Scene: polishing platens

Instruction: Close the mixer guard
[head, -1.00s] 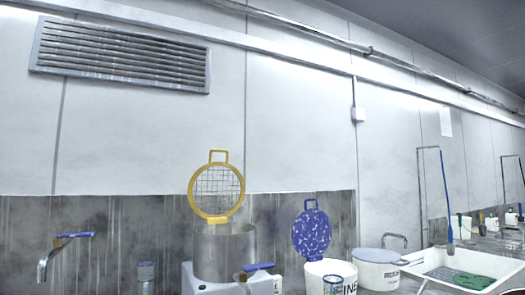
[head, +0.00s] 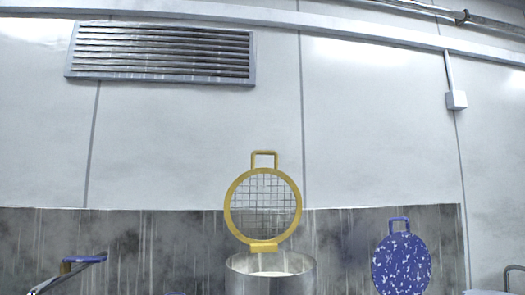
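The mixer guard (head: 298,213) is a round yellow ring with a wire mesh and a yellow handle loop on top. It stands upright, raised on a yellow hinge block at the far rim of the steel mixer bowl (head: 270,285). The bowl's mouth is uncovered and pale contents show inside it. The lower part of the mixer is cut off by the bottom edge. My gripper is not in view.
A blue speckled round lid (head: 401,264) with a handle stands upright to the right. A blue-handled tap (head: 70,268) is at the lower left. A stained splashback (head: 130,240) and a vent (head: 160,53) are behind. Space above the bowl is clear.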

